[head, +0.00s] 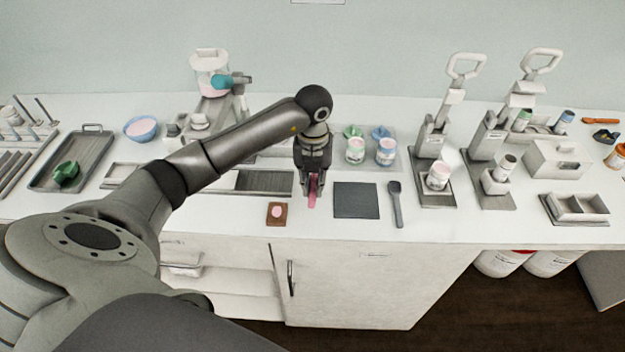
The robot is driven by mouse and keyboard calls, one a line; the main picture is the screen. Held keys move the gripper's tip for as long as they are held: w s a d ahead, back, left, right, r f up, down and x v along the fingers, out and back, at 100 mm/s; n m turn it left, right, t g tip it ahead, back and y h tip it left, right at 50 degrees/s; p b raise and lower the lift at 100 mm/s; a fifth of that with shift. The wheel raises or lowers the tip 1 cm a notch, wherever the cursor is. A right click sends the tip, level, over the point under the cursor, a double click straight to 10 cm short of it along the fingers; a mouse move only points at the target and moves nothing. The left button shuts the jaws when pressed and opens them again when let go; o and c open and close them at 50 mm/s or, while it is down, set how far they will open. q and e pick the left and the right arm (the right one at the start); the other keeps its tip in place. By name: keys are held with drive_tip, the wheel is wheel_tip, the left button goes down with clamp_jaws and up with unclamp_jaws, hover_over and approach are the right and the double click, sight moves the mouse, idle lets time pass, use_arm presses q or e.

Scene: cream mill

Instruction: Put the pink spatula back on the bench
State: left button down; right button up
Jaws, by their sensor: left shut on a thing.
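The pink spatula (312,200) is at the front middle of the white bench (430,228), its lower part showing below my left gripper (313,182). The left gripper points down and is shut on the spatula. The spatula's upper part is hidden between the fingers. I cannot tell whether its tip touches the bench top. My right gripper is not in view.
A small brown board with a pink piece (278,213) lies left of the spatula. A dark grey mat (355,200) and a grey spatula (396,203) lie to the right. Jars (355,150) stand behind. A grey tray (264,182) lies left of the gripper.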

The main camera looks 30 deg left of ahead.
use_arm(q)
drive_tip(key=shift+f, duration=0.3)
drive_tip(key=shift+f+b, duration=1.75)
drive_tip(key=shift+f, duration=0.55)
drive_tip(key=shift+f+b, duration=0.4)
drive_tip(key=shift+f, duration=0.1)
drive_tip(key=shift+f, duration=0.3)
drive_tip(key=c, duration=1.3)
unclamp_jaws()
drive_tip(key=shift+r, duration=0.15)
wheel_tip(320, 180, up, 12)
drive_tip(key=shift+f, duration=0.1)
